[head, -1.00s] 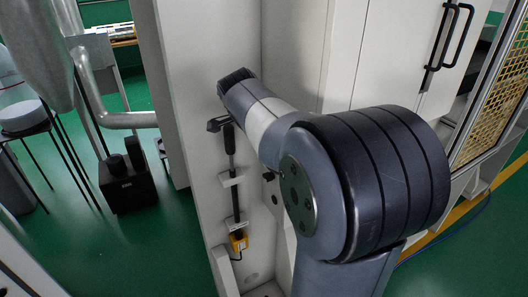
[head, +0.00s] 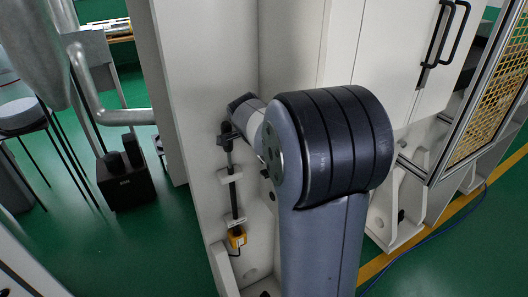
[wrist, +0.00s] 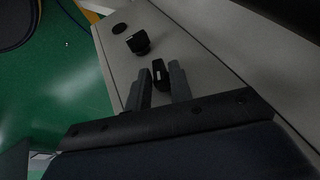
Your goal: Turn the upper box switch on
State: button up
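In the wrist view, a small black switch (wrist: 160,73) with a pale mark stands out from a light grey panel (wrist: 205,58). The two fingers of my gripper (wrist: 161,80) are apart, with this switch between their tips. I cannot tell whether they touch it. A second black switch (wrist: 138,42) lies beyond it on the same panel, clear of the fingers. In the head view, small dark knobs (head: 271,196) show on the white cabinet wall beside my arm. My arm hides most of that area, and I cannot make out the fingers there.
A round black spot (wrist: 119,29) is on the panel past the second switch. Green floor and a black box (head: 126,182) lie further left.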

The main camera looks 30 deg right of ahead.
grip_shut()
